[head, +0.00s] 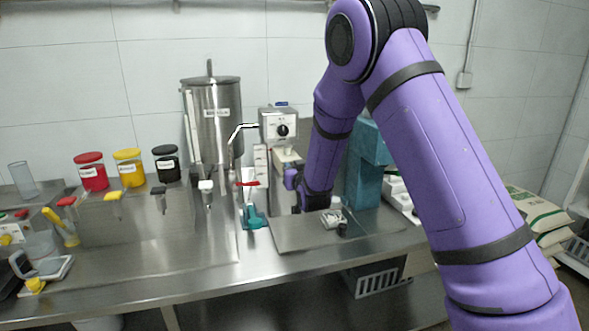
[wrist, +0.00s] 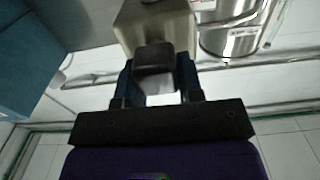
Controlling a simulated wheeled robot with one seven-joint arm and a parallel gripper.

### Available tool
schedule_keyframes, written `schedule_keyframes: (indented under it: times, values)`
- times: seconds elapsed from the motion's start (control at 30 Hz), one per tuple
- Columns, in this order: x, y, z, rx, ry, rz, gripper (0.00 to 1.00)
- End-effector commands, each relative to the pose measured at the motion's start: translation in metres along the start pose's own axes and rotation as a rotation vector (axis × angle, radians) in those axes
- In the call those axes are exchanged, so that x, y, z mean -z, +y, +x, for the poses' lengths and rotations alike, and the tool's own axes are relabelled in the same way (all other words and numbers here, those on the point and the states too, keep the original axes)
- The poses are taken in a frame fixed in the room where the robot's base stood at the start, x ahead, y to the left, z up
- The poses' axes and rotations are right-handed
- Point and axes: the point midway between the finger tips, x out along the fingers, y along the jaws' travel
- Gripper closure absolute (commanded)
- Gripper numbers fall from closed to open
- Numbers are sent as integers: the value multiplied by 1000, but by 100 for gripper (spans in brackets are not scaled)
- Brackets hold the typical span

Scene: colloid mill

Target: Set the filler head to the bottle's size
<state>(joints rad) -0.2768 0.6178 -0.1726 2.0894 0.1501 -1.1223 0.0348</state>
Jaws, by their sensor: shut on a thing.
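The filler (head: 279,125) is a steel box with a black dial, standing against the back wall right of the steel tank. In the wrist view a steel block (wrist: 157,22), which looks like the filler head, has a dark knob (wrist: 155,58) on its near face. My gripper (wrist: 157,80) has its blue fingers on both sides of this knob and is shut on it. In the head view my gripper (head: 292,180) is small and partly hidden by my wrist, just below the filler. I cannot make out the bottle clearly.
The steel tank (head: 213,115) stands left of the filler. A teal column (head: 364,175) stands close to the right of my forearm. A teal item (head: 254,217) and small metal parts (head: 332,219) lie on the steel bench (head: 180,280). Red, yellow and black-lidded jars stand at left.

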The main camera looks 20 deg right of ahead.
Motion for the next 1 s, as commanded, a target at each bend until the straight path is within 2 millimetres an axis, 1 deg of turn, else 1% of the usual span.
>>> schedule_keyframes:
  times: [0.3, 0.4, 0.5, 0.63, 0.93, 0.97, 1.0]
  values:
    - [-61, 0, 0, 0, -8, -2, 100]
    - [-78, 0, 0, 0, -7, -2, 100]
    - [-90, 0, 0, 0, -6, -1, 100]
    - [-97, 0, -1, 0, -4, -1, 100]
    - [-100, 0, -2, 0, -10, 0, 100]
    - [-100, 0, -2, 0, -10, 0, 61]
    - [-101, 0, -2, 0, -11, -1, 52]
